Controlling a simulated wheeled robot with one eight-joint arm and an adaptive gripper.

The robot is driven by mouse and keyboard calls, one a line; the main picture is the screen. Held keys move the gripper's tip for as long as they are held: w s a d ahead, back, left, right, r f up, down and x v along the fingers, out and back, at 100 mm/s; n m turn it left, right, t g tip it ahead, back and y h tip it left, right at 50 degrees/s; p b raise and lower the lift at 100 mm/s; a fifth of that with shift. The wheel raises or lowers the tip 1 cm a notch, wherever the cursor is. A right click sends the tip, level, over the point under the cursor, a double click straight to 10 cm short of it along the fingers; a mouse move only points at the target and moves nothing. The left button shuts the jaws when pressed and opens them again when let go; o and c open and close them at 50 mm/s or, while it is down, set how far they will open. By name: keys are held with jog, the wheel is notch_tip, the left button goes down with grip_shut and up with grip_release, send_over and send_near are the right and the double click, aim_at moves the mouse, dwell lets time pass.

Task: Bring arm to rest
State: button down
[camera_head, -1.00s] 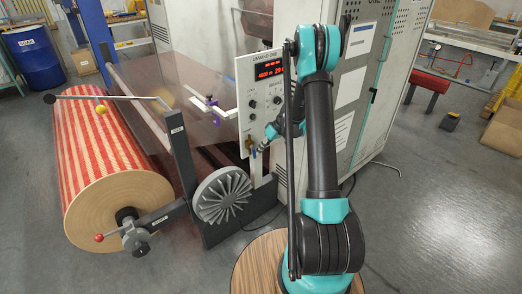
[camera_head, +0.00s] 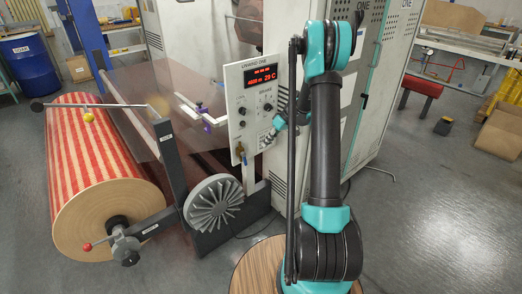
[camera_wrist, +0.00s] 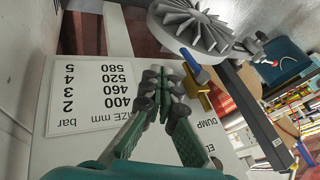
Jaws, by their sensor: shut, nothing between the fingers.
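My gripper (camera_wrist: 163,82) is shut and empty in the wrist view, its fingertips together in front of the white control panel (camera_wrist: 92,92). In the head view my gripper (camera_head: 270,136) is small and partly hidden by my arm, close to the panel (camera_head: 235,97) at its lower right. I cannot tell whether it touches. The panel has a red lit display (camera_head: 262,77) and dark knobs. A blue-handled valve (camera_wrist: 190,62) with a brass part (camera_wrist: 197,92) is beyond the fingertips. My arm stands raised and bent, its upper joint high in the head view.
A red-and-white striped roll (camera_head: 92,160) lies on the machine at the left, beside a grey finned wheel (camera_head: 213,201). Tall grey cabinets (camera_head: 378,95) stand behind my arm. A red stool (camera_head: 421,88) and cardboard boxes (camera_head: 500,130) are at the right. Floor at the right front is clear.

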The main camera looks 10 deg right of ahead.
jog(key=s+a+r+m+h, duration=0.1)
jog(key=s+r, duration=0.2)
jog(key=s, duration=0.3)
jog(key=s+r+m+t+h, duration=0.1)
jog(key=s+r+m, duration=0.15)
jog(key=s, duration=0.45)
jog(key=s+a+r+m+h, duration=0.1)
jog(key=s+r, duration=0.3)
jog(key=s, duration=0.2)
jog(key=s+d+f+m+t+h, duration=0.1)
jog(key=s, duration=0.8)
jog(key=s+d+f+m+t+h, duration=0.1)
jog(key=s+h, duration=0.1)
jog(key=s, duration=0.7)
jog(key=shift+f, duration=0.35)
jog(key=shift+m, duration=0.25)
